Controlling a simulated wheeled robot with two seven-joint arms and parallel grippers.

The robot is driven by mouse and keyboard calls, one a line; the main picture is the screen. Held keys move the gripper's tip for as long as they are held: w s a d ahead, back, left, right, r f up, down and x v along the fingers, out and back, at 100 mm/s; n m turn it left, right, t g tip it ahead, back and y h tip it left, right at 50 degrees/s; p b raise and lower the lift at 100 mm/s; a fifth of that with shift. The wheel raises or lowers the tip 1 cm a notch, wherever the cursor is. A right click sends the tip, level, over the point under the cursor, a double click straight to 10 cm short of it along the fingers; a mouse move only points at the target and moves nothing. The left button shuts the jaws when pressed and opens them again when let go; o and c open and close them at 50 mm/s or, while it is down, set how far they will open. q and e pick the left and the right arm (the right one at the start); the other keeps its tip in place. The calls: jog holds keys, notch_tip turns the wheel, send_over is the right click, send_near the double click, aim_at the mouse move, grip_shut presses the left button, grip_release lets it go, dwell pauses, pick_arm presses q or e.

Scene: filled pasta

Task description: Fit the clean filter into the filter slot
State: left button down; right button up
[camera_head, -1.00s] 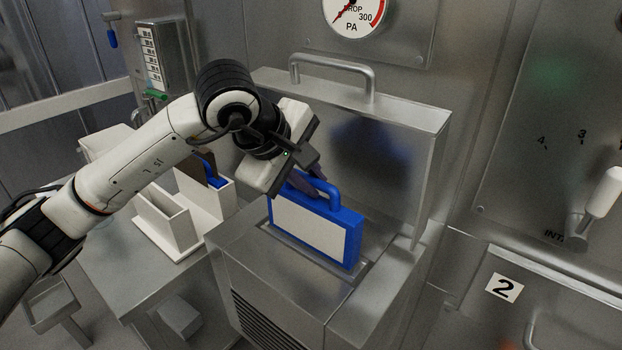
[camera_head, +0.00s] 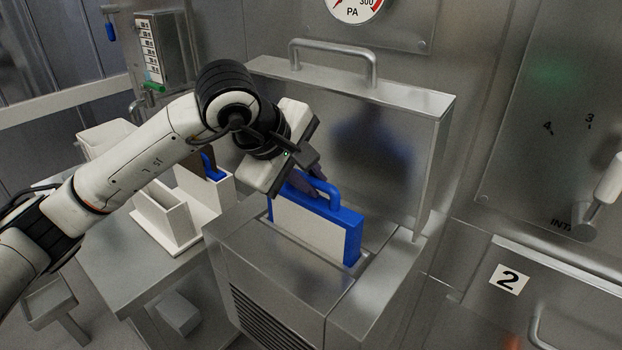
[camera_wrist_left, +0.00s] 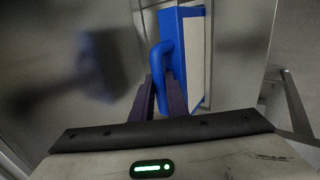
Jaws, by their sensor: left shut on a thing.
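The clean filter (camera_head: 308,229), a blue frame with a white panel and a blue loop handle, stands upright in the filter slot (camera_head: 368,260) on top of the steel housing. Its lower edge is hidden in the slot, and much of the panel still shows above. My left gripper (camera_head: 304,182) is shut on the filter's handle from above. In the left wrist view the two dark fingers (camera_wrist_left: 161,96) are at the blue handle, with the filter (camera_wrist_left: 196,55) beyond them. My right gripper is not in view.
The housing's raised lid (camera_head: 365,90) with a bar handle stands behind the filter. At left, a white holder (camera_head: 165,225) on a steel table has another blue-handled filter (camera_head: 212,168) with a brownish panel.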

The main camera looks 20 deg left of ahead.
aim_at(306, 218)
pick_arm(q)
jog(key=shift+f+b, duration=0.6)
jog(key=shift+f, duration=0.1)
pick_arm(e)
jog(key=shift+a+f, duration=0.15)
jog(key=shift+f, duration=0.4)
pick_arm(q)
jog(key=shift+f+b, duration=0.45)
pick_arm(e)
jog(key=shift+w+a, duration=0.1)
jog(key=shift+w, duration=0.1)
pick_arm(q)
jog(key=shift+f+b, duration=2.75)
jog(key=shift+f, duration=0.15)
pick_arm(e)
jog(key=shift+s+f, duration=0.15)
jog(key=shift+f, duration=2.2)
pick_arm(q)
jog(key=shift+f+b, duration=0.45)
jog(key=shift+f, duration=0.15)
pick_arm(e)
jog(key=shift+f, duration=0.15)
